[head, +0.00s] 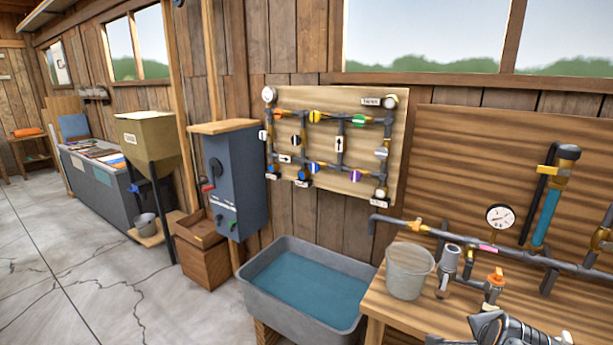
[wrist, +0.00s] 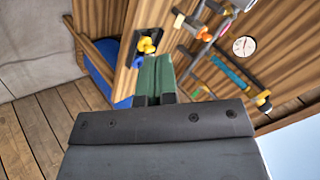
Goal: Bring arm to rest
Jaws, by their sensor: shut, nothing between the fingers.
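My gripper (wrist: 156,80) shows in the wrist view as two green fingers lying together beyond a dark grey body. It is shut and holds nothing. In the wrist view its tips are near a yellow fitting on a dark plate (wrist: 147,45); I cannot tell whether they touch. In the head view a grey and black part of my arm (head: 510,330) shows at the lower right edge, over the bench. The fingers cannot be made out there.
A wooden bench (head: 395,308) carries a grey bucket (head: 408,272), pipes with valves and a gauge (head: 500,217). A grey basin of water (head: 262,300) stands left of it. A valve board (head: 400,135) hangs on the wall. The concrete floor (head: 60,265) at left is clear.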

